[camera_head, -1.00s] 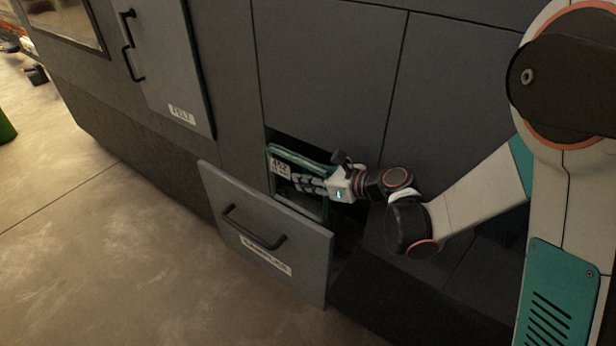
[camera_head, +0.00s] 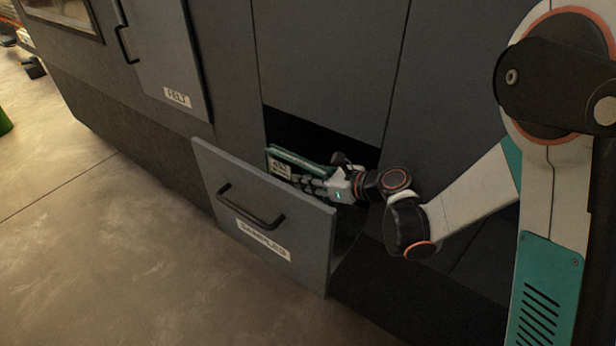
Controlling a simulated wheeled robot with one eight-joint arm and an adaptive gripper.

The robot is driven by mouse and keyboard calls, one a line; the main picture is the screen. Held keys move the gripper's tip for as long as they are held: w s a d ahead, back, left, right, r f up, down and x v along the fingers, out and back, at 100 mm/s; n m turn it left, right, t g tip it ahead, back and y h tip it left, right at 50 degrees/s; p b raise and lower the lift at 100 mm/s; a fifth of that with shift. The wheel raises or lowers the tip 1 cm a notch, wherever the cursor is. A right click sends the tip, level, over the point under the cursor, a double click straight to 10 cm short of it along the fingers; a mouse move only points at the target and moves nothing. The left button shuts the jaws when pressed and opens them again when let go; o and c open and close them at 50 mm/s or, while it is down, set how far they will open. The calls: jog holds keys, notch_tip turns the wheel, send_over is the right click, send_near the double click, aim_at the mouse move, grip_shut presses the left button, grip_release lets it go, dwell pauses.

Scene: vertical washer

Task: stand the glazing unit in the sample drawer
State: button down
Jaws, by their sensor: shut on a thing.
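The glazing unit (camera_head: 297,157) is a glass pane with a teal edge and a small white label. It stands roughly upright, a little tilted, behind the front panel of the open sample drawer (camera_head: 240,172). Its lower part is hidden by that panel, so I cannot tell whether it touches the drawer floor. My gripper (camera_head: 312,184) is shut on the unit near its label, low at the drawer's front panel. The drawer front carries a black bar handle and a white label.
A dark opening shows in the grey cabinet (camera_head: 330,60) above and behind the drawer. A panel labelled FELT (camera_head: 177,96) with a black handle is at upper left. The concrete floor (camera_head: 120,240) in front is clear.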

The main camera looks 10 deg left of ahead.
jog(key=shift+f, duration=1.95)
jog(key=c, duration=1.3)
grip_release()
jog(key=shift+f, duration=0.1)
jog(key=v, duration=1.2)
jog(key=shift+s, duration=0.1)
